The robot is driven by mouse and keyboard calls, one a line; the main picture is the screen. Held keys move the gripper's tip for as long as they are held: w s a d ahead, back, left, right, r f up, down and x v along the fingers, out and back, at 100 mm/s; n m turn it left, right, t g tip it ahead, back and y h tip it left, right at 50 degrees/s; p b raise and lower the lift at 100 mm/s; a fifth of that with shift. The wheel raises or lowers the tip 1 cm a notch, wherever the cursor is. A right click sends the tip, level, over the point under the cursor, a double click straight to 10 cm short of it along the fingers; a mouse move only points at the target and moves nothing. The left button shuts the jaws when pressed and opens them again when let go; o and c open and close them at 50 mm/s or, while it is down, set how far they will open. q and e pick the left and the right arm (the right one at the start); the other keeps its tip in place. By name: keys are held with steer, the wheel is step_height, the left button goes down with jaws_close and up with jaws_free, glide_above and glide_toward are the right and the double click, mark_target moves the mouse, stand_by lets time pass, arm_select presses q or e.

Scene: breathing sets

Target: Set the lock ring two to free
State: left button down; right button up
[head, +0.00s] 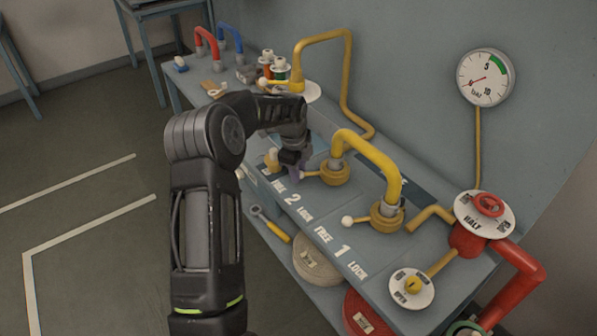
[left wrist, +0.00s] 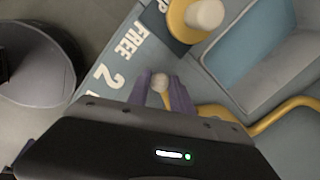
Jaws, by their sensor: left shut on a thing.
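Lock ring two (head: 335,174) is a yellow collar at the foot of a bent yellow pipe, beside the "FREE 2 LOCK" lettering (head: 293,199). Its lever points left, roughly toward the FREE end. My left gripper (head: 293,172) is shut around the lever's end, largely covering it in the head view. In the left wrist view the pale lever knob (left wrist: 160,82) sits between the purple fingertips (left wrist: 161,90), close to "FREE" and "2". Whether the lever rests exactly on a stop cannot be told. My right gripper is not in view.
Lock ring one (head: 387,217) stands nearer, its white-knobbed lever (head: 347,221) pointing left. Another yellow fitting (head: 272,160) is just left of my gripper. Hose rolls (head: 316,260) lie below.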

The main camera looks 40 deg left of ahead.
arm_select(q)
steer(key=c, duration=1.1)
jaws_free()
steer(key=shift+c, duration=0.2)
steer(key=shift+s+r, duration=0.1)
steer(key=shift+r, duration=0.5)
step_height(320, 180, up, 6)
steer(key=s+b, duration=0.1)
steer(key=shift+s+d+r+b, duration=0.15)
steer(key=shift+r+b, duration=0.1)
steer(key=shift+b, duration=0.05)
